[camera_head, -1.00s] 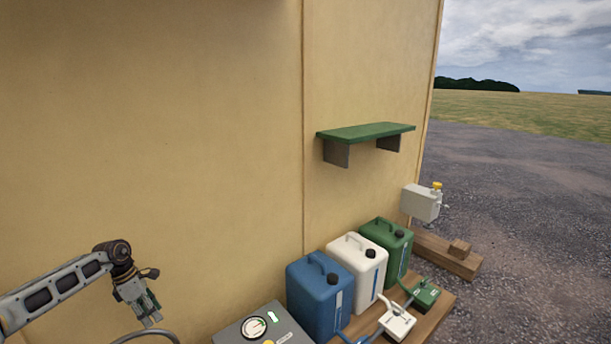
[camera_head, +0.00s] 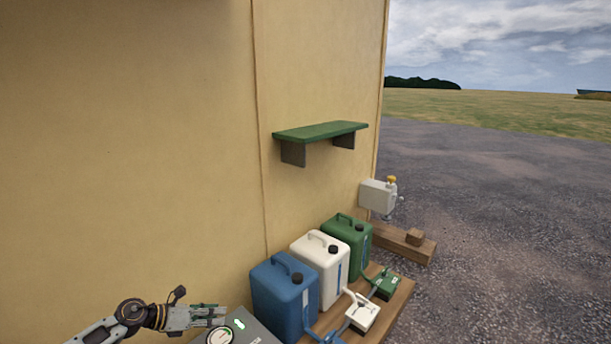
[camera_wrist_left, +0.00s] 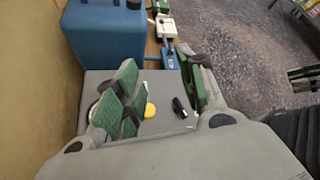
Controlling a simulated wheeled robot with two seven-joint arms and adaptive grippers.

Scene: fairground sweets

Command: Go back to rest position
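My left gripper (camera_head: 214,316) is at the bottom left of the head view, pointing right, beside a grey box with a round gauge (camera_head: 220,336). In the left wrist view its green-padded fingers (camera_wrist_left: 160,82) are spread apart with nothing held between them. The grey box (camera_wrist_left: 95,82) shows behind and between the fingers there, with a yellow button (camera_wrist_left: 150,110) and a black switch (camera_wrist_left: 179,107). I cannot tell the exact gap between fingers and box.
Blue (camera_head: 285,300), white (camera_head: 320,262) and green (camera_head: 347,240) canisters stand on a wooden board (camera_head: 397,305) along the yellow wall. Small pump boxes sit before them. A green shelf (camera_head: 320,131) juts from the wall. Open gravel (camera_head: 500,220) lies to the right.

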